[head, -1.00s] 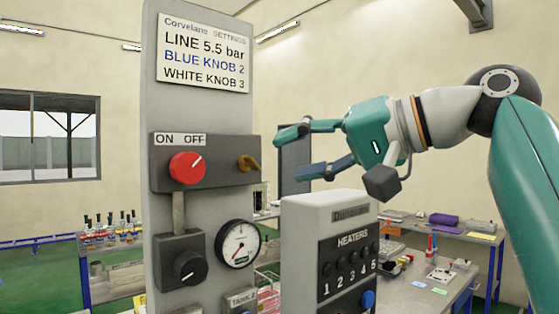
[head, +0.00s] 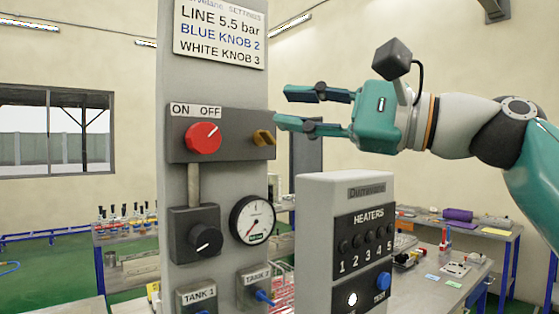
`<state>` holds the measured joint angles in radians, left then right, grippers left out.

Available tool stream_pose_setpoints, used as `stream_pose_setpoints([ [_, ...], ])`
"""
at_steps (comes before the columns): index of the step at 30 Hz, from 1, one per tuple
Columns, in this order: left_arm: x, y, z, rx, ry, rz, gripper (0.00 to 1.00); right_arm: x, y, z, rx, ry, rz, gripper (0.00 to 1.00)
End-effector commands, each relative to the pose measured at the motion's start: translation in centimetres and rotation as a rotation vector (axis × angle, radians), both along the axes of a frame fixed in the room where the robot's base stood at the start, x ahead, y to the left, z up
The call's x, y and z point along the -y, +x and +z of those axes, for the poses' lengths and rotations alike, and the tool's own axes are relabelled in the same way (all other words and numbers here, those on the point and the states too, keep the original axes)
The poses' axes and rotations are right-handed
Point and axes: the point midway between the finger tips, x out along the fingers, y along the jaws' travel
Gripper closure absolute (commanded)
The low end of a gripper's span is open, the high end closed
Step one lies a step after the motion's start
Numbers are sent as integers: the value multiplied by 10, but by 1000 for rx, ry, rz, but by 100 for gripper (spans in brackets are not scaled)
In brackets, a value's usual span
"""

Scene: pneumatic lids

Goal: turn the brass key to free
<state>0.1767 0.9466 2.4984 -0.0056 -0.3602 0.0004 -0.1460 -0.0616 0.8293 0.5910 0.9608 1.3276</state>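The brass key (head: 263,137) sticks out of the right side of the dark switch box on the grey panel. The same box carries a red round knob (head: 203,138) with a white mark, under an ON OFF label (head: 196,111). My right gripper (head: 281,108) is open, with its two fingers apart and pointing left. Its lower fingertip is close to the key in the picture; I cannot tell whether they touch. Nothing is between the fingers. My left gripper does not show.
Below the box are a black knob (head: 206,239), a dial gauge (head: 252,220) and a blue tap (head: 263,296) by the TANK 2 label. A grey HEATERS box (head: 325,189) stands below my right gripper. A sign (head: 219,37) tops the panel.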

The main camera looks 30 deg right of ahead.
Motion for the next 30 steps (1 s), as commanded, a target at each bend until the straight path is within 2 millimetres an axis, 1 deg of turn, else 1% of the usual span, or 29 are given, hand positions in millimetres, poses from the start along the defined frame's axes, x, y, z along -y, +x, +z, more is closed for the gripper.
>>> stream_pose_setpoints([
  [1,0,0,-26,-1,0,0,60,11,-13,-25,-34,123,-6,69],
  [3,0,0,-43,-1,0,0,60,25,-29,-44,-69,269,-15,69],
  [5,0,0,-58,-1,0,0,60,35,-45,-62,-84,352,-30,69],
  [6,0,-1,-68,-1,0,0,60,42,-56,-73,-84,379,-46,69],
  [9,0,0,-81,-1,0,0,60,53,-79,-89,-73,388,-83,69],
  [12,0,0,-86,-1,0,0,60,61,-93,-88,-45,385,-114,69],
  [14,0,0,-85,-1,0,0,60,63,-92,-88,-44,383,-121,69],
  [20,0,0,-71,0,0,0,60,55,-75,-79,-48,382,-117,69],
  [23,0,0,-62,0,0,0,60,48,-60,-74,-49,380,-117,69],
  [30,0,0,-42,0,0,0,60,28,-14,-59,-49,378,-117,69],
])
